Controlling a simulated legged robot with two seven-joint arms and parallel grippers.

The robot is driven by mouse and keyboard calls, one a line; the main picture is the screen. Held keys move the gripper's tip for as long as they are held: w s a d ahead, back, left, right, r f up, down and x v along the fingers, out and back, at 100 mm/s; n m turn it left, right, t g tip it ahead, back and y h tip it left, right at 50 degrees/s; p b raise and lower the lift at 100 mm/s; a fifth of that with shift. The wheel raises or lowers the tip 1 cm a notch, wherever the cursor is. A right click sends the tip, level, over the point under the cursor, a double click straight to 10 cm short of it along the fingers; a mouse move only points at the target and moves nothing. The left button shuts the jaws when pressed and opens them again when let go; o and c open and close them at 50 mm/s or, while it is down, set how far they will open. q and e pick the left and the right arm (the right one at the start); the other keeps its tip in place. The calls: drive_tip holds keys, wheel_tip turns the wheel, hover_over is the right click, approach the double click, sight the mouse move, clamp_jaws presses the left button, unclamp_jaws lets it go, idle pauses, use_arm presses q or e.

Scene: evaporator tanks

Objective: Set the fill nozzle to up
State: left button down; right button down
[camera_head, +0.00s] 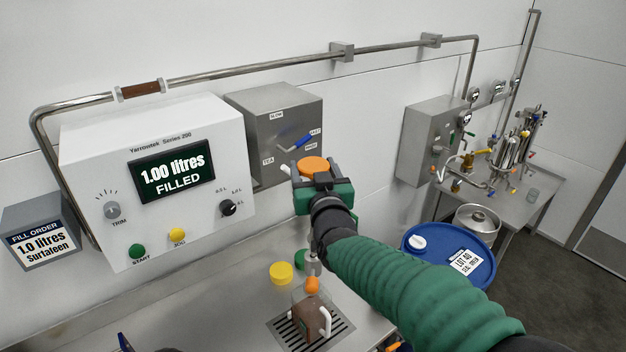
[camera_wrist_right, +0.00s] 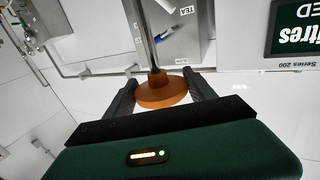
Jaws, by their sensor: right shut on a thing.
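My right gripper (camera_head: 318,180) is shut on an orange round piece (camera_head: 312,164), taken as part of the fill nozzle, in front of the grey box. In the right wrist view the orange disc (camera_wrist_right: 161,90) sits between the fingers (camera_wrist_right: 161,98), with a metal rod (camera_wrist_right: 145,35) through it. In the head view, my arm hides much of the rod. An orange tip (camera_head: 312,285) shows at the mouth of a jug (camera_head: 305,322) with brown contents. A dark and blue part at the bottom left edge may be my left gripper (camera_head: 125,342).
The white filler panel (camera_head: 90,165) reads 1.00 litres FILLED. A grey box (camera_head: 260,125) with a blue lever (camera_head: 302,141) is behind my gripper. A yellow lid (camera_head: 281,272) lies near the jug on the steel counter (camera_head: 210,300). A blue drum (camera_head: 435,268) stands at right.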

drive_tip(key=shift+r, duration=0.9)
drive_tip(key=c, duration=0.7)
unclamp_jaws()
drive_tip(key=o, duration=0.4)
drive_tip(key=shift+f, duration=0.15)
drive_tip(key=shift+s+f, duration=0.1)
drive_tip(key=shift+s, duration=0.25)
drive_tip(key=s+d+b, duration=0.3)
drive_tip(key=s, duration=1.2)
drive_tip(key=shift+s, duration=0.4)
